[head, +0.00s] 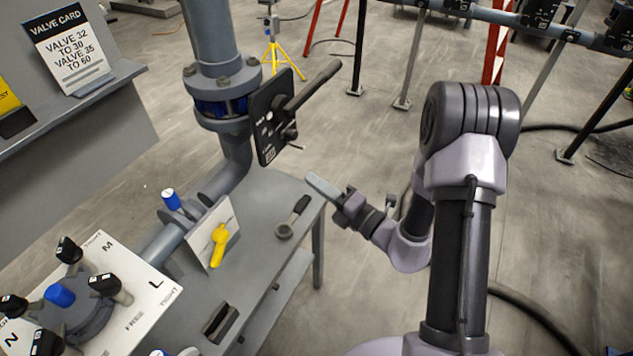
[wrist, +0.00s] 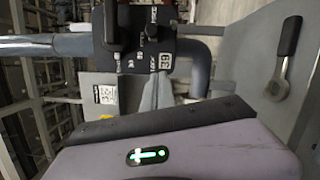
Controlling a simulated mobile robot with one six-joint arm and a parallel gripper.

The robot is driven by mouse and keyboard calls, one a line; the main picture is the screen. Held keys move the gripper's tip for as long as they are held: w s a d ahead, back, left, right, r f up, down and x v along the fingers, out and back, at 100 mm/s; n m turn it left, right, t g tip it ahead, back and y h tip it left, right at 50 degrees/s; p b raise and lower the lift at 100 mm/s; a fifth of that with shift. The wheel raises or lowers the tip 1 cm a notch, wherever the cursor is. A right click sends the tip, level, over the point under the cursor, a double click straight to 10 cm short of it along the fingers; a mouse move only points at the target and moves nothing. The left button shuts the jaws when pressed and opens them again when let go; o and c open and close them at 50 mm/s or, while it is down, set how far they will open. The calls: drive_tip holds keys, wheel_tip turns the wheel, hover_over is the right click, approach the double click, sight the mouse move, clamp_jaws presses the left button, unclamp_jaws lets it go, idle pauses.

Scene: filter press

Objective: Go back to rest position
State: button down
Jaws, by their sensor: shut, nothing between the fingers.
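My gripper (head: 323,187) is shut and empty. It is in the air by the right edge of the grey bench (head: 262,190), below and right of the black valve plate with a dark lever (head: 318,84). My arm bends up and to the right of it, clear of the bench. In the wrist view the black valve plate (wrist: 140,45) is at the top, and my own lilac housing with a green light fills the bottom.
A wrench (head: 294,217) lies on the bench; it also shows in the wrist view (wrist: 286,58). A yellow handle (head: 219,245), a blue-capped valve (head: 171,200) and a white panel with several black knobs (head: 150,277) are on the left. A valve card (head: 70,48) stands on a shelf.

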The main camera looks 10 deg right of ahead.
drive_tip(key=s+a+r+n+g+y+b, duration=0.2)
drive_tip(key=s+a+r+n+g+y, duration=0.3)
drive_tip(key=a+n, duration=0.4)
drive_tip(key=s+a+r+n+g+h+b, duration=0.1)
drive_tip(key=s+n+g+h, duration=0.1)
drive_tip(key=s+n+g, duration=0.45)
drive_tip(key=s+a+r+n+g+h+b, duration=0.1)
drive_tip(key=s+a+r+n+g+h, duration=0.15)
drive_tip(key=s+n, duration=0.65)
drive_tip(key=s+d+f+n+t+h+b, duration=0.1)
drive_tip(key=s+d+f+n+h+b, duration=0.15)
drive_tip(key=s+d+n+h, duration=0.4)
drive_tip(key=w+d+r+n+t+h, duration=0.2)
drive_tip(key=d+n+t+h, duration=0.1)
drive_tip(key=d+n, duration=0.4)
drive_tip(key=shift+d+n+t+h+b, duration=0.3)
drive_tip(key=shift+n+t+h, duration=0.1)
drive_tip(key=shift+n+t, duration=0.15)
